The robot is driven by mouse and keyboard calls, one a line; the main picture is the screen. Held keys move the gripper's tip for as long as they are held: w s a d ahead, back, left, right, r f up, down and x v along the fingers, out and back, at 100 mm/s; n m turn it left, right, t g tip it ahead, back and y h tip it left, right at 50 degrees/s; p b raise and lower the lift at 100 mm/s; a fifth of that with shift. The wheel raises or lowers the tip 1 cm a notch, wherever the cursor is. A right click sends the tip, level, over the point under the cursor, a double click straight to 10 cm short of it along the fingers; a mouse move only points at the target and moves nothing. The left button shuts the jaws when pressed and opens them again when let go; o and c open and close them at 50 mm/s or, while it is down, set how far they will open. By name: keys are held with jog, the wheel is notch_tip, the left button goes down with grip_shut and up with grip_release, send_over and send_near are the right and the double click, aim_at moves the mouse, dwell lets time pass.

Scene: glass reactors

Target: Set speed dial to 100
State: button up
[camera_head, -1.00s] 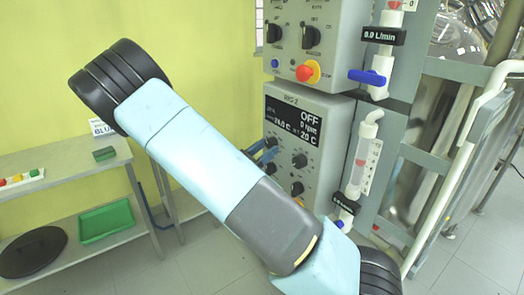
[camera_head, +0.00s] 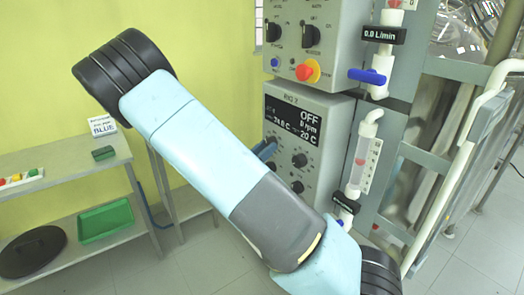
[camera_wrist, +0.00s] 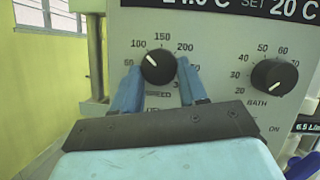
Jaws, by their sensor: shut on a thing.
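The speed dial (camera_wrist: 158,67) is a round black knob with a white pointer line, on the grey control panel (camera_wrist: 225,50). Its pointer tilts up and to the left, roughly toward the 100 mark. My gripper (camera_wrist: 158,80) has its blue fingers on either side of the knob and is shut on it. The lower part of the scale and label is partly hidden by the fingers. In the head view, my gripper's blue fingers (camera_head: 265,150) show at the panel's left side, mostly behind my arm. The rig display (camera_head: 293,122) reads OFF and 0 rpm.
The bath dial (camera_wrist: 274,77) sits right of the speed dial, near my right finger. An upper box (camera_head: 312,40) with knobs and a red button (camera_head: 307,72) is above. Flow tubes (camera_head: 364,155) stand at right. A shelf table (camera_head: 60,160) stands at left.

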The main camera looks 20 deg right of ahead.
jog(key=shift+s+d, duration=0.1)
jog(key=shift+s, duration=0.05)
jog(key=o, duration=1.1)
jog(key=shift+c, duration=0.2)
jog(key=v, duration=1.4)
